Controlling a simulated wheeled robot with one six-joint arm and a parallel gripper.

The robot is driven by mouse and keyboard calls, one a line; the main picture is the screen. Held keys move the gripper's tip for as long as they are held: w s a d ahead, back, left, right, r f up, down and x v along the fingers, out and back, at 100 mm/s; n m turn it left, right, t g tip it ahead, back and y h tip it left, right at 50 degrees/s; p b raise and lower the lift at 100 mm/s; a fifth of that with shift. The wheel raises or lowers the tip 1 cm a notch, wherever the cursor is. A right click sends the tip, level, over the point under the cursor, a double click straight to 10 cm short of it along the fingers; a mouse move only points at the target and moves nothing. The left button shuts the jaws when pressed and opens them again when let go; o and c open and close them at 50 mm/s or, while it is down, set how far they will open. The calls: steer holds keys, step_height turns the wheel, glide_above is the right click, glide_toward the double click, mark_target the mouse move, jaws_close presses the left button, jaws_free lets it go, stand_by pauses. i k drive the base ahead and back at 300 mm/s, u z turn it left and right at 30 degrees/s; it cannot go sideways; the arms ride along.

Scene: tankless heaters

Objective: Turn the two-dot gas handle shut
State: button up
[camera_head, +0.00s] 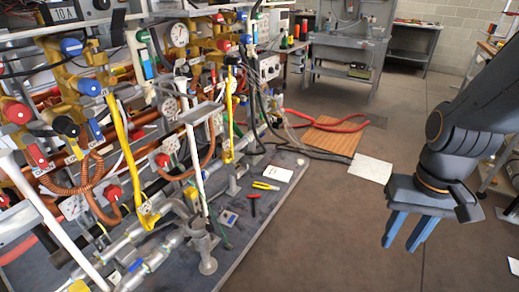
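The two-dot gas handle cannot be told for certain, as any dot marks are too small to read. A yellow fitting (148,216) sits low at the front of the pipe assembly, below a long yellow pipe (121,140). Another thin yellow pipe (229,110) stands farther back. My gripper (400,247) is at the right, with its two blue fingers pointing down and apart. It is open and empty, over the floor, well to the right of the pipes and touching nothing.
The bench (262,222) carries dense pipes, gauges, red knobs and hoses. A yellow-handled tool (265,186) lies on it. A wooden board (330,138) with a red hose and a white sheet (371,169) lie on the floor. Floor between bench and gripper is clear.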

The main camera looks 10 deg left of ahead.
mark_target(230, 154)
steer(key=i, duration=0.55)
steer(key=u, duration=0.7)
steer(key=i, duration=0.4)
steer(key=u, duration=0.5)
